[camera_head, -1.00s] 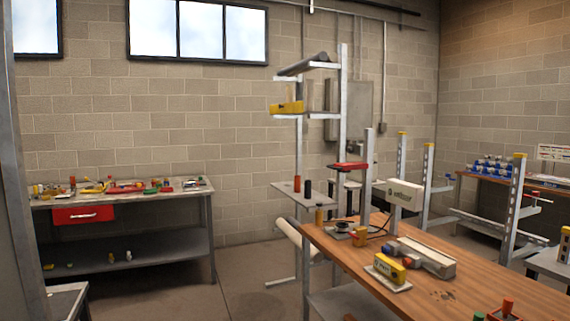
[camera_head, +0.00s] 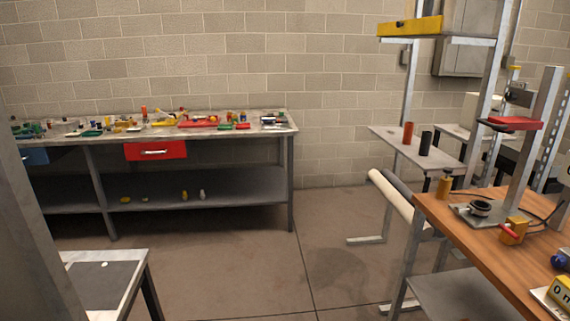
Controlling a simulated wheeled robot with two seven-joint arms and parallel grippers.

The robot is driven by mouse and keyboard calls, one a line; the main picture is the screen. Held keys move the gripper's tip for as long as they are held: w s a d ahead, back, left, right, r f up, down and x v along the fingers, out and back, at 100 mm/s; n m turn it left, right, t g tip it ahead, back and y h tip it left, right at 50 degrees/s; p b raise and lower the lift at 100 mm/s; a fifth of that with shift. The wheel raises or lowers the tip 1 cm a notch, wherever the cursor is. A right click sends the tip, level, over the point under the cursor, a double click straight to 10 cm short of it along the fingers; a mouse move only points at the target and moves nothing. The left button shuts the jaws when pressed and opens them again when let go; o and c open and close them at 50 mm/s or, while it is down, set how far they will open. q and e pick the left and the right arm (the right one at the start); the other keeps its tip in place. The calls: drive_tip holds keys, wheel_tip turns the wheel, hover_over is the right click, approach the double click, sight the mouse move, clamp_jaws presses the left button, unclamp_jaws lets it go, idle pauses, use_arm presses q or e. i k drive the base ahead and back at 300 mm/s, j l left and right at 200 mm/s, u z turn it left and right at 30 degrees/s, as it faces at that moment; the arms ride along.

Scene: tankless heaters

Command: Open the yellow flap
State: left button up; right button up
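No thing in view is clearly a yellow flap. A yellow bar-shaped object (camera_head: 411,27) sits on the upper shelf of the metal stand at the top right; I cannot tell whether it is the flap. A yellow block with dark lettering (camera_head: 562,294) is cut off at the right edge, on the wooden table. A small yellow block with a red part (camera_head: 514,231) stands farther back on that table. Neither of my grippers is in view.
A long metal bench (camera_head: 225,131) with many small tools and a red drawer (camera_head: 155,150) stands along the back wall. The wooden table (camera_head: 470,255) is at right. A low table (camera_head: 140,262) is at near left. Open floor (camera_head: 280,255) lies between.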

sight(429, 25)
drive_tip(key=i, duration=2.3)
